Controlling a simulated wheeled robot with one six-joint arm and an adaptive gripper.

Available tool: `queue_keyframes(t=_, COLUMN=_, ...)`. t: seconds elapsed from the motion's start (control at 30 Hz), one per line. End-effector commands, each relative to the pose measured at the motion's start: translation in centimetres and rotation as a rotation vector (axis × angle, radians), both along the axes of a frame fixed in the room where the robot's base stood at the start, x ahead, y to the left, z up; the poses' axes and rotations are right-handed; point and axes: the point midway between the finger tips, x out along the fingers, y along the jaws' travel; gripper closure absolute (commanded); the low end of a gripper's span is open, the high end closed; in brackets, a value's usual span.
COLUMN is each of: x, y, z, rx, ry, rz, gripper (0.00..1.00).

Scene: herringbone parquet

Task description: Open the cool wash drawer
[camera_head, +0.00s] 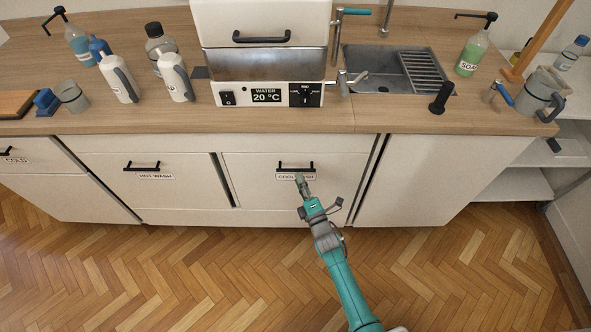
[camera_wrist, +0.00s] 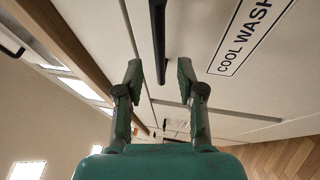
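The cool wash drawer (camera_head: 250,185) is a pale front panel under the counter and looks closed. Its black bar handle (camera_head: 296,165) sits above a partly covered "COOL WASH" label (camera_head: 285,176). My gripper (camera_head: 301,179) is at this drawer front, just below the handle in the head view. In the wrist view my gripper (camera_wrist: 159,70) is open, with one finger on each side of the black handle (camera_wrist: 158,35). Gaps show between the handle and both fingers. The label (camera_wrist: 243,38) lies right of the fingers there.
The hot wash drawer (camera_head: 180,190) is to the left, with its own handle. The worktop (camera_head: 420,118) overhangs above and carries a water heater (camera_head: 262,60), a sink (camera_head: 395,70) and several bottles. Open shelves (camera_head: 520,185) are at the right. The parquet floor (camera_head: 200,280) is clear.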

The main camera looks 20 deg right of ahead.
Motion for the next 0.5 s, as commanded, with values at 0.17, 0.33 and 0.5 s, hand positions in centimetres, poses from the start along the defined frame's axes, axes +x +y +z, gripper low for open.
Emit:
queue_keyframes(t=0.17, x=2.8, y=0.2, z=0.5, rx=0.001, ry=0.000, rz=0.000, gripper=0.62)
queue_keyframes(t=0.33, x=4.2, y=0.3, z=0.8, rx=0.001, ry=0.000, rz=0.000, gripper=0.62)
queue_keyframes(t=0.5, x=4.7, y=0.4, z=0.9, rx=0.001, ry=0.001, rz=0.000, gripper=0.62)
